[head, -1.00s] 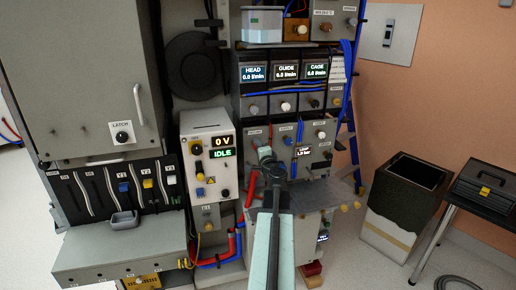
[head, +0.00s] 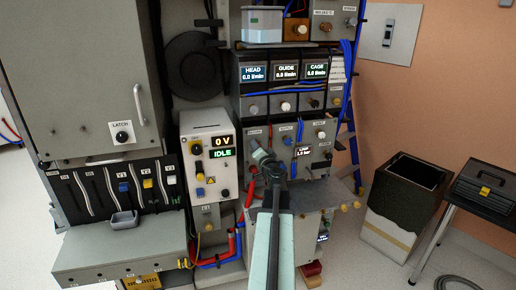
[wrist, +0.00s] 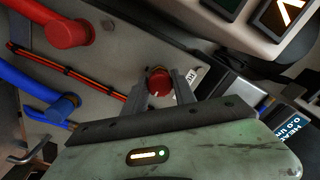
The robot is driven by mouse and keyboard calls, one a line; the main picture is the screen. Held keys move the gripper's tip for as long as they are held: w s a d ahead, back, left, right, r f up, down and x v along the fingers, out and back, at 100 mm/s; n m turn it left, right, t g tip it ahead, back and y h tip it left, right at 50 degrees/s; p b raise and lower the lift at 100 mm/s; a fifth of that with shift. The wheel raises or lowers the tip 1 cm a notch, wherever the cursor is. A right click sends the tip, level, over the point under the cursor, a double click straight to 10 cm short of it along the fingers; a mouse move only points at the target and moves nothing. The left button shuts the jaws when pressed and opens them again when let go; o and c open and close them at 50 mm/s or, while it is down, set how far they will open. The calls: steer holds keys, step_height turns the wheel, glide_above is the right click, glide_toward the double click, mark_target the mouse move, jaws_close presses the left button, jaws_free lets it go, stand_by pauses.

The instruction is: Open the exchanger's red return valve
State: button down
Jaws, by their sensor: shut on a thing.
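The red return valve is a small round red knob (wrist: 158,78) with a pale pointer mark, on the grey exchanger panel (head: 290,165). In the wrist view my gripper (wrist: 159,86) has its two grey fingers on either side of the knob, shut on it. In the head view my gripper (head: 256,147) reaches the left part of that panel, and its wrist hides the knob there. A small lit loop display (head: 303,151) is to its right; its reading is too small to be sure of.
Thick red (wrist: 68,32) and blue (wrist: 64,106) pipe ends stick out beside the knob. The power unit (head: 209,153) reads 0 V and IDLE, left of my gripper. Three flow displays (head: 284,72) above read 0.0. A dark bin (head: 411,172) stands on the right.

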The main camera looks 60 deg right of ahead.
stand_by(0.3)
steer(key=c, duration=1)
jaws_free()
steer(key=shift+s, duration=0.1)
steer(key=v, duration=0.7)
steer(key=shift+s+a, duration=0.15)
steer(key=shift+s, duration=0.1)
